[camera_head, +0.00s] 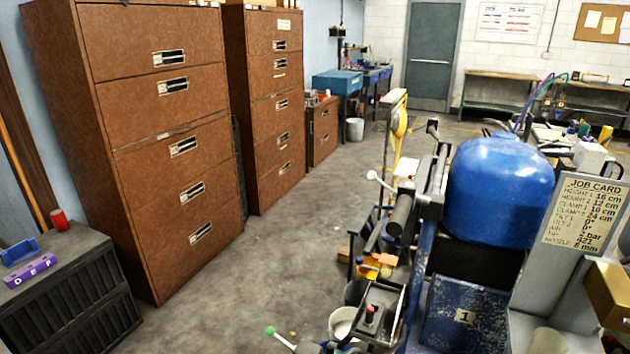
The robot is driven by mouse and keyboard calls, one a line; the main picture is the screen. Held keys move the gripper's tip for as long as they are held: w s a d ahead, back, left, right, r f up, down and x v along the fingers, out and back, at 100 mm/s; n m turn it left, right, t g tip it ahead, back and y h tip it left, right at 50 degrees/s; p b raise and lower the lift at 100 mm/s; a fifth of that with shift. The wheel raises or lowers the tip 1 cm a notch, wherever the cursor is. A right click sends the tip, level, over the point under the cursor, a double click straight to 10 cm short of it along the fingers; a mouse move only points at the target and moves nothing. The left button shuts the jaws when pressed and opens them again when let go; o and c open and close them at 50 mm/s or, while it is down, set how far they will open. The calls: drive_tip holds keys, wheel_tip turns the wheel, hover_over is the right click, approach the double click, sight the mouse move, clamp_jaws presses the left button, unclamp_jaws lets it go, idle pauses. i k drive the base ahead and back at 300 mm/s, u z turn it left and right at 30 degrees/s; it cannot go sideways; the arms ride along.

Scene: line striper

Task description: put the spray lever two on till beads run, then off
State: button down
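A lever with a green ball (270,331) sticks out to the left at the bottom edge. Another lever with a white ball (372,175) sticks out higher up, left of the tank. I cannot tell which lever is spray lever two. A small box with a red button (371,311) sits low on the machine. No beads can be made out. My gripper is not in view.
A job card (585,212) stands at the right. Brown drawer cabinets (170,150) line the left, with a dark low cabinet (66,290) in front. A white bucket (342,322) is beside the machine. Grey floor (255,270) is clear between cabinets and machine.

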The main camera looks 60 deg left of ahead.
sight(371, 175)
drive_tip(key=u, duration=2.3)
drive_tip(key=i, duration=0.5)
drive_tip(key=u, duration=1)
